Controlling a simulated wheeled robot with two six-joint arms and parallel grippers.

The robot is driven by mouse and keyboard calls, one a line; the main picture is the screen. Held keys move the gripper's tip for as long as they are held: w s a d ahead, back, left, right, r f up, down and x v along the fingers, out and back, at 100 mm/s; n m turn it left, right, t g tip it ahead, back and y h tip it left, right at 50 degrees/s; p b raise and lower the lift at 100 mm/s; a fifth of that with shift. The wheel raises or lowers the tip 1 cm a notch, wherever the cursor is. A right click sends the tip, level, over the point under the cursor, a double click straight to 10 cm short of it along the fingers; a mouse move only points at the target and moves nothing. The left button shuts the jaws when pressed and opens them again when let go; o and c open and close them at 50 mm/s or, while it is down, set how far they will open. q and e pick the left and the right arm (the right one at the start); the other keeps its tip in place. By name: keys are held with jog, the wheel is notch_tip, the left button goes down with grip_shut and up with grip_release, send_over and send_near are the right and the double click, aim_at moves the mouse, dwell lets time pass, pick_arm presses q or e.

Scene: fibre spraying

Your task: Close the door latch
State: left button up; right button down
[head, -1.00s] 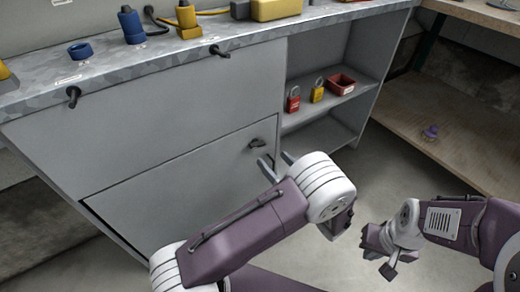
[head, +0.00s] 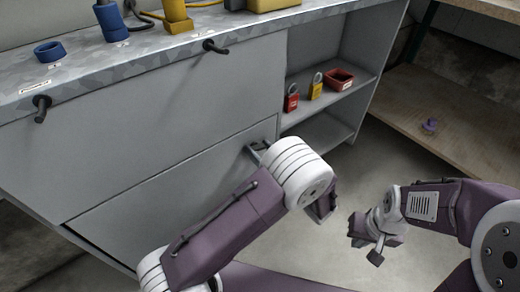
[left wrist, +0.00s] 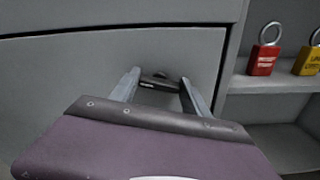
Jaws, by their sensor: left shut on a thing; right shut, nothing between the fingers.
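The grey lower cabinet door (head: 165,205) has a small dark latch handle (left wrist: 160,80) near its upper right corner. My left gripper (left wrist: 160,88) is at the latch, with one finger on each side, and is shut on it. In the head view my left gripper (head: 257,151) is at the door's upper right, and my own wrist hides most of it and the latch. My right gripper (head: 372,238) is shut and empty, over the floor to the right, away from the cabinet. A dark gap shows along the door's lower left edge.
Open shelves right of the door hold a red padlock (head: 292,100), a yellow padlock (head: 316,88) and a red bin (head: 340,79). Black hooks (head: 41,106) stick out under the worktop edge. A wooden shelf (head: 440,140) stands at the right. The floor between is clear.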

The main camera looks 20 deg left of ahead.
pick_arm(q)
jog(key=shift+r+n+p, duration=0.35)
jog(key=shift+n+p, duration=0.55)
jog(key=shift+p, duration=0.3)
jog(key=shift+f+n+p, duration=0.25)
jog(key=shift+n+p, duration=0.1)
jog(key=shift+n, duration=0.35)
jog(key=shift+f, duration=0.1)
jog(key=o, duration=1.4)
jog(key=shift+s, duration=0.1)
